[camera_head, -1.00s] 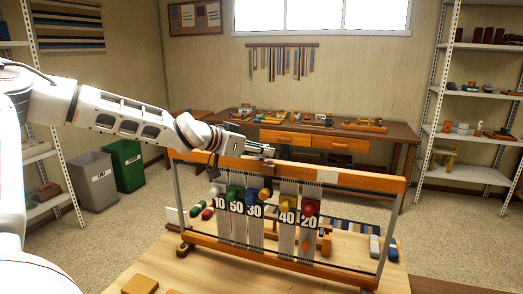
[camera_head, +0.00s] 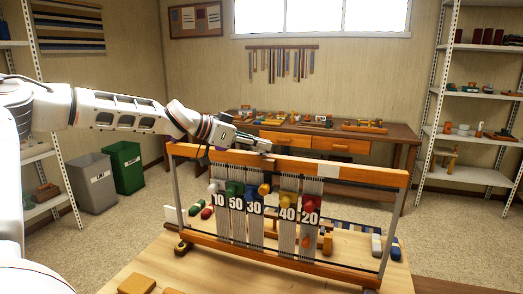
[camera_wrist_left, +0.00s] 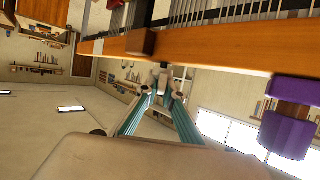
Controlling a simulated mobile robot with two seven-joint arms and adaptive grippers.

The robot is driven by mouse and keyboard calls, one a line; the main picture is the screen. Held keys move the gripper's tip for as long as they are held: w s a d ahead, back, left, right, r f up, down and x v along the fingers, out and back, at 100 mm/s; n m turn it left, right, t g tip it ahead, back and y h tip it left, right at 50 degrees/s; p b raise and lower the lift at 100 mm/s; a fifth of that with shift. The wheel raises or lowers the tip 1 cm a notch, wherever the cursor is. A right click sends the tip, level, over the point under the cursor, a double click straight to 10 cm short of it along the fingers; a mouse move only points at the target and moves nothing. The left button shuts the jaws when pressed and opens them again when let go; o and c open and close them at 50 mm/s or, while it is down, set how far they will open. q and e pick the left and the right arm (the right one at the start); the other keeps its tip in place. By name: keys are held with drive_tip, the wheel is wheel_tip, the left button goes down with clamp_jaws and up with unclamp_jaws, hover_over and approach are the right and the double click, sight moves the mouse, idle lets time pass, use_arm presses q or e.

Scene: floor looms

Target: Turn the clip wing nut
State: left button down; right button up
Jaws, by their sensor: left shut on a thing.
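The floor loom (camera_head: 350,175) stands on the pale wooden table, with an orange wooden top beam. In the left wrist view the beam (camera_wrist_left: 210,52) crosses the top, with a small brown block (camera_wrist_left: 140,42), seemingly the clip, against it. A small dark grey piece (camera_wrist_left: 163,78), apparently the clip wing nut, sits just below the beam. My left gripper (camera_head: 266,147) is at the beam, left of its middle. In the wrist view its fingertips (camera_wrist_left: 164,96) are closed around the grey piece. The fingers partly hide it, so its wings are unclear. My right gripper is out of view.
Numbered weights (camera_head: 254,208) hang on warp threads below the beam. A purple cylinder (camera_wrist_left: 287,132) is beside the beam in the wrist view. Colored spools (camera_head: 376,246) and orange blocks (camera_head: 138,285) lie on the table. A workbench (camera_head: 385,132) stands behind.

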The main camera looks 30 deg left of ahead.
use_arm(q)
drive_tip(key=shift+f+m+g+h+b, duration=0.1)
drive_tip(key=shift+m+g+h+b, duration=0.5)
drive_tip(key=shift+m+h+b, duration=0.15)
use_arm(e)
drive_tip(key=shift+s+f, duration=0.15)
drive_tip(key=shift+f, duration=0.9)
use_arm(q)
drive_tip(key=c, duration=2.3)
unclamp_jaws()
drive_tip(key=shift+o, duration=0.6)
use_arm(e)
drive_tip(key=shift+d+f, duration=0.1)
use_arm(q)
drive_tip(key=shift+s+a+r, duration=0.2)
drive_tip(key=shift+r, duration=0.1)
drive_tip(key=v, duration=1.1)
drive_tip(key=shift+s, duration=0.2)
drive_tip(key=shift+o, duration=0.2)
drive_tip(key=shift+a+f, duration=0.1)
